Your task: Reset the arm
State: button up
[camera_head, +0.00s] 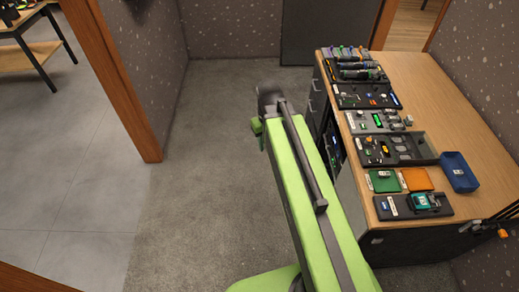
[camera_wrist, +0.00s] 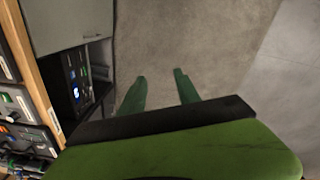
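My gripper shows in the wrist view (camera_wrist: 160,88) with its two green fingers apart and nothing between them. Bare grey floor lies beyond the fingertips. In the head view my green arm reaches forward over the floor, to the left of the wooden-topped bench (camera_head: 440,95). The end of the arm (camera_head: 265,115) is beside the bench's left side and touches nothing that I can see. The fingers are mostly hidden in the head view.
The bench holds several black panels, a grey fader panel (camera_head: 375,121), green (camera_head: 383,181) and orange (camera_head: 416,179) pads and a blue bin (camera_head: 459,172). A wooden post (camera_head: 120,85) stands at left. Floor between post and bench is clear.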

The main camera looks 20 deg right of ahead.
jog(key=shift+m, duration=0.8)
jog(key=a, duration=0.1)
jog(key=s+a, duration=0.1)
jog(key=a, duration=0.1)
jog(key=s+a, duration=0.1)
jog(key=a, duration=0.1)
jog(key=shift+a, duration=0.1)
